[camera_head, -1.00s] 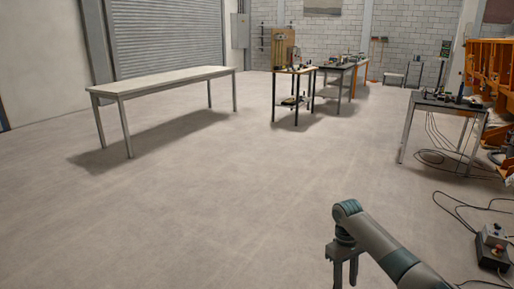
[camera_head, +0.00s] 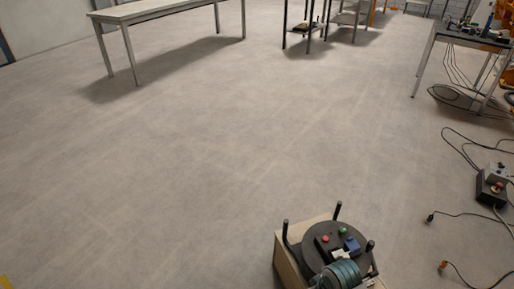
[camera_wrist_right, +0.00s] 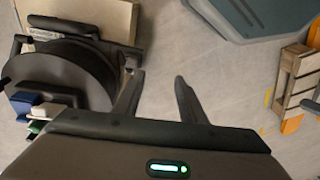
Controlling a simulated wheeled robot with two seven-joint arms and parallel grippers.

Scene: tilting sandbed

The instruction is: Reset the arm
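My right gripper (camera_wrist_right: 158,92) shows in the right wrist view, with its two dark fingers apart and nothing between them but floor. To its left is a round black device (camera_wrist_right: 72,72) with a dark handle bar, beside or on a light wooden box (camera_wrist_right: 112,18). The head view shows a round dark device (camera_head: 318,240) with red and green buttons and upright black posts on a wooden box (camera_head: 289,268). A teal-grey ribbed part at the bottom edge partly covers it; I cannot tell what it is. My left gripper is out of view.
A long pale table (camera_head: 150,10) stands at the upper left. A dark-topped bench (camera_head: 470,36) stands at the right. A control box (camera_head: 491,188) and loose cables lie on the floor at right. A wooden crate (camera_wrist_right: 297,75) shows in the wrist view. The middle floor is clear.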

